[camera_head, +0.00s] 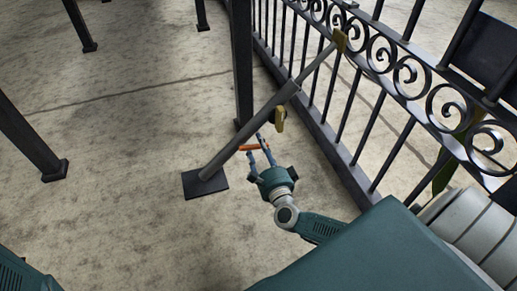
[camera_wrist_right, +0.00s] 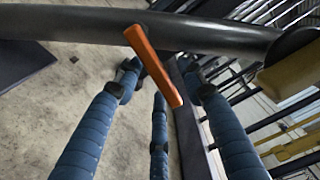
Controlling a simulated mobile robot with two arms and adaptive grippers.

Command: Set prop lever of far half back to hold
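The prop is a grey slanted tube (camera_head: 248,131) that runs from a dark floor plate (camera_head: 205,183) up to the scroll gate (camera_head: 370,62). Its orange lever (camera_head: 250,147) sticks out near the middle of the tube. In the right wrist view the orange lever (camera_wrist_right: 155,68) lies slanted across the dark tube (camera_wrist_right: 210,36). My right gripper (camera_head: 259,143) is at the lever, below the tube. In the wrist view its blue fingers (camera_wrist_right: 160,80) are spread, with the lever between and beyond their tips; contact cannot be told. My left gripper is out of view.
A brass-coloured piece (camera_head: 279,118) hangs by the tube, close to my right gripper. A dark post (camera_head: 242,60) stands behind the prop. The gate's bars and bottom rail (camera_head: 325,140) are to the right. Concrete floor at the left is mostly free, with several dark legs.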

